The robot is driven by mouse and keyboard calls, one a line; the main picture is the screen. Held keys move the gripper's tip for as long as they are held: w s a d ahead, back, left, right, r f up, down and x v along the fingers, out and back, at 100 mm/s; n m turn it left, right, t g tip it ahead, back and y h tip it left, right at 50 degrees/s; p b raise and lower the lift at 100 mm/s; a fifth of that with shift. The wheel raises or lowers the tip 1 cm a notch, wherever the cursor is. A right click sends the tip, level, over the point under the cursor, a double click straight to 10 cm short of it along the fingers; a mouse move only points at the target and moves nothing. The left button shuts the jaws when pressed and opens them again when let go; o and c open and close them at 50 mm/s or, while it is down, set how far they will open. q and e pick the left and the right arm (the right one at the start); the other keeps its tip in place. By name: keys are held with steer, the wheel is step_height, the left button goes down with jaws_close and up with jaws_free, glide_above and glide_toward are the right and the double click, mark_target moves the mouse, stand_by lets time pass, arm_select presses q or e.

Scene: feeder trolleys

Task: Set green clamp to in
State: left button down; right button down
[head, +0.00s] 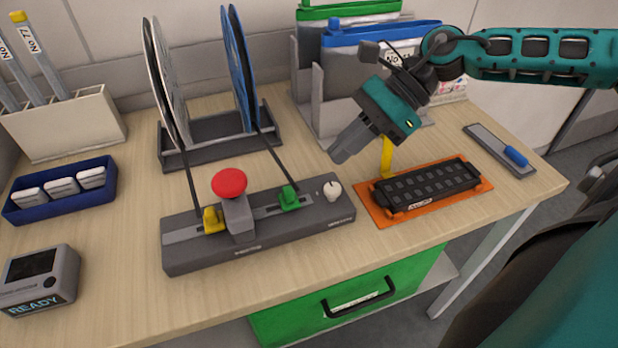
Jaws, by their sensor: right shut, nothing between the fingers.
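The green clamp (288,199) sits on the right part of a slot in a dark grey device (262,240) on the bench. A yellow clamp (212,220) sits on the left part of the device, with a red mushroom button (229,184) between them. A dark strap runs from each clamp up to the discs behind. My right gripper (340,158) is shut and empty. It hangs above the bench, behind and to the right of the green clamp, apart from it. My left gripper is not in view.
A white knob (332,190) is on the device's right end. A disc rack (205,148) stands behind it. An orange tray (378,215) with a black block (428,188) lies to the right. A blue box (60,204) and a READY display (40,281) are left. Bare bench lies in front.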

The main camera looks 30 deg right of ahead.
glide_toward(282, 202)
steer(key=x, duration=0.2)
steer(key=shift+w+a+f, duration=0.1)
steer(key=shift+w+f, duration=0.05)
steer(key=shift+f, duration=0.3)
steer(key=shift+a+f, duration=0.25)
steer(key=a+b, duration=0.1)
steer(key=a, duration=0.1)
steer(key=w+a+b, duration=0.1)
steer(key=a, duration=0.1)
steer(key=shift+w+a, duration=0.15)
steer(key=shift+a, duration=0.4)
